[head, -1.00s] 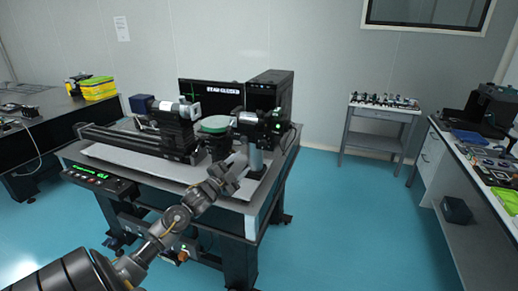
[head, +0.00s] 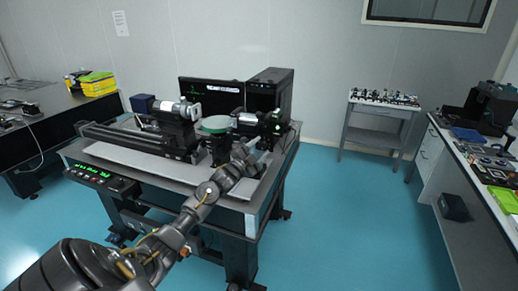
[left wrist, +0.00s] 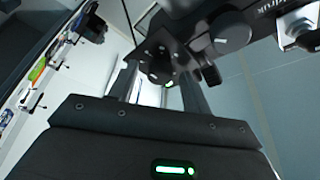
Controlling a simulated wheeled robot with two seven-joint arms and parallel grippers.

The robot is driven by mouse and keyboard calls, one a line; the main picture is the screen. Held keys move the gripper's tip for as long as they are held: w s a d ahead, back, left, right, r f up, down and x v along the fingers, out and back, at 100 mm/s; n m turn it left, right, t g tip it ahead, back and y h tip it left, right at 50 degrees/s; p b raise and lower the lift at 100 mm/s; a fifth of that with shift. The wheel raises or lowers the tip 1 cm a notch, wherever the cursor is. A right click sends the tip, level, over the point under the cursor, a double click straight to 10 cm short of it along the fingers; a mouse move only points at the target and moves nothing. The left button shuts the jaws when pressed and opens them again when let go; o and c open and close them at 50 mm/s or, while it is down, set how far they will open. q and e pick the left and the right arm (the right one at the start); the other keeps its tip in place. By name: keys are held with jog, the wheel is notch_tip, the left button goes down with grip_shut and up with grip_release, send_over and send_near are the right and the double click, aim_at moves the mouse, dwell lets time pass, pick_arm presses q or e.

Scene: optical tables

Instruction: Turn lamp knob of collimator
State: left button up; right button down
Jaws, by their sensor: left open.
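The black collimator (head: 262,122) is mounted at the right end of the bench, with a green light on its end. My left gripper (head: 256,147) is just below and in front of it. In the left wrist view the two fingers of my left gripper (left wrist: 163,85) are apart, and a dark round knob (left wrist: 160,68) shows between them. A larger dark knob (left wrist: 231,32) is to its right, on the black body above. I cannot tell which knob is the lamp knob, or whether a finger touches anything. My right gripper is not in view.
The optical table (head: 133,157) carries a long black rail and a green round plate (head: 216,124) left of the collimator. A monitor (head: 205,88) and a computer tower (head: 270,88) stand behind. A control box (head: 102,177) sits at the front left.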

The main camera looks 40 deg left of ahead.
pick_arm(q)
jog(key=shift+c, duration=0.2)
jog(key=c, duration=1)
jog(key=shift+o, duration=0.2)
jog(key=shift+f+n+t+y+b, duration=0.15)
jog(key=shift+n+t+y+b, duration=0.35)
jog(key=shift+n, duration=0.6)
jog(key=n+y+b, duration=0.1)
jog(key=n, duration=0.2)
jog(key=shift+d, duration=0.15)
jog(key=n+y, duration=0.1)
jog(key=n, duration=0.1)
jog(key=n+y+b, duration=0.1)
jog(key=n+y, duration=0.1)
jog(key=n, duration=0.1)
jog(key=shift+w+d+n, duration=0.1)
jog(key=shift+n, duration=0.6)
jog(key=shift+n+y, duration=0.3)
jog(key=shift+y, duration=0.1)
